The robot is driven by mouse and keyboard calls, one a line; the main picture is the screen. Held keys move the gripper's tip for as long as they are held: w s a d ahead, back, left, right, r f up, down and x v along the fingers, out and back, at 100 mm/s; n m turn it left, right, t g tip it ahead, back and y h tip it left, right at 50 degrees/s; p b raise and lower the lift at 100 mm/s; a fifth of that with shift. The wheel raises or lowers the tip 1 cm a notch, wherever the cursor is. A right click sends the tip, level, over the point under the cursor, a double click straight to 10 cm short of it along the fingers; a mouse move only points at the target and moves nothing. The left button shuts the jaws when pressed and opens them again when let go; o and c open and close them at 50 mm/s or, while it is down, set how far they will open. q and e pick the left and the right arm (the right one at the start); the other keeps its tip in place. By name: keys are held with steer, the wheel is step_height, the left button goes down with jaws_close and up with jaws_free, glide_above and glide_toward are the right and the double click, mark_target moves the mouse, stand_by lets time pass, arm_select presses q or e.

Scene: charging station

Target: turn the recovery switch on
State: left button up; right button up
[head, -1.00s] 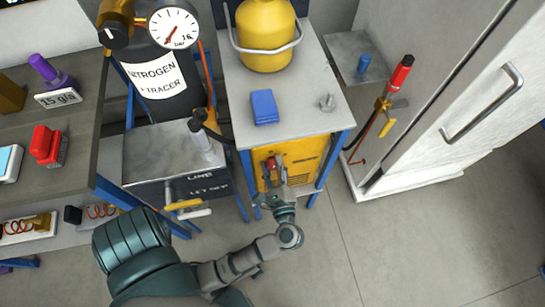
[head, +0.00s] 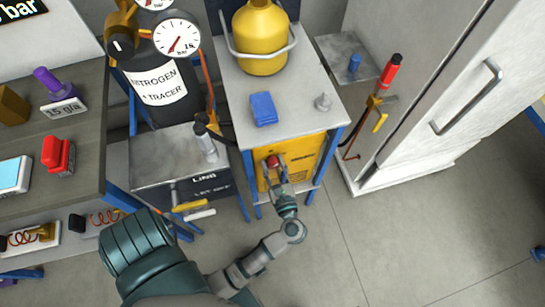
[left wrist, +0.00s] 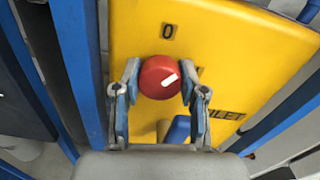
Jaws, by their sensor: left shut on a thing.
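The recovery switch is a round red knob (left wrist: 160,77) with a white pointer mark on a yellow panel (left wrist: 245,60). The mark points right and slightly up, away from the "0" label (left wrist: 168,31) above the knob. A second label to the lower right is partly hidden. My left gripper (left wrist: 159,84) is shut on the knob, one finger on each side of it. In the head view the red knob (head: 272,161) shows at the front of the yellow unit (head: 308,155), with my left gripper (head: 275,172) against it. My right gripper is out of view.
The yellow unit sits in a blue-legged stand (head: 332,165) under a grey top holding a yellow cylinder (head: 262,40) and a blue block (head: 264,109). A grey table (head: 165,170) stands left, a white cabinet (head: 425,100) right. Floor in front is clear.

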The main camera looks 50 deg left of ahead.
arm_select(q)
steer(key=shift+f, duration=0.2)
steer(key=o, duration=1)
steer(key=shift+c, duration=0.2)
steer(key=shift+o, duration=0.9)
steer(key=shift+d+r, duration=0.1)
steer(key=shift+r, duration=0.05)
